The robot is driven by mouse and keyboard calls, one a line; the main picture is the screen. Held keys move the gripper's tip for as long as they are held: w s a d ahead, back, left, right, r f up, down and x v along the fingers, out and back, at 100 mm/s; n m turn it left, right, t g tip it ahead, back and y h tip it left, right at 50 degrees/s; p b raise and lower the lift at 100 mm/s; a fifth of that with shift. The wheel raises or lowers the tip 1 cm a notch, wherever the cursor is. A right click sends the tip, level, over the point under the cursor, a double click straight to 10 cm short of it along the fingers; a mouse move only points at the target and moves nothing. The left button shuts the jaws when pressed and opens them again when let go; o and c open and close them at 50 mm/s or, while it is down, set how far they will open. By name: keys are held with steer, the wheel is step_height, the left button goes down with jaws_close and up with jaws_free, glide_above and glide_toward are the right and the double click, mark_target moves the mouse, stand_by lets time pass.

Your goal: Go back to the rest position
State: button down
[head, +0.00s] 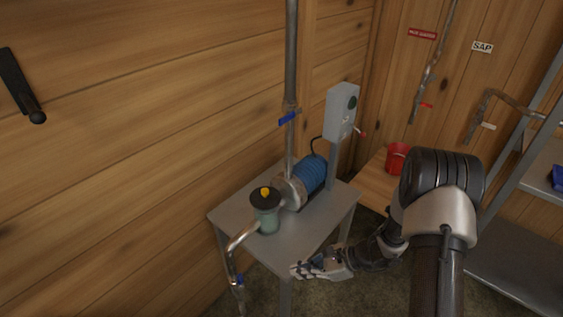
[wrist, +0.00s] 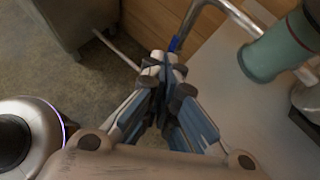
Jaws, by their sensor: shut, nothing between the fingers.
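My gripper (head: 311,268) is in front of the near edge of the small grey table (head: 238,212) in the head view, with my arm reaching in from the right. In the wrist view my gripper (wrist: 160,78) is shut, its fingertips together with nothing between them. The table top also shows at the right of the wrist view (wrist: 225,75).
A blue pump motor (head: 311,174) and a green canister (head: 267,217) with a dark lid stand on the table. A blue-handled pipe (head: 240,240) drops over its front left. A grey switch box (head: 341,108) rises behind. A red bucket (head: 397,157) and metal shelves (head: 520,270) are to the right.

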steer(key=s+r+n+g+h, duration=0.15)
steer(key=s+r+n, duration=0.3)
steer(key=r, duration=0.65)
steer(key=s+r+n+h, duration=0.25)
steer(key=r+n, duration=0.35)
steer(key=r, duration=0.4)
steer(key=s+d+r+n+t+h, duration=0.2)
steer(key=s+d+r+n+h, duration=0.1)
steer(key=s+r, duration=0.3)
steer(key=s+d+r+n+t+h, duration=0.2)
steer(key=s+d+r+n, duration=0.3)
steer(key=s, duration=0.4)
steer(key=shift+d+r+n+t+h, duration=0.2)
steer(key=shift+r+n+t+h, duration=0.15)
steer(key=shift+r+n+h, duration=0.3)
steer(key=c, duration=2.3)
jaws_free()
steer(key=shift+f, duration=0.1)
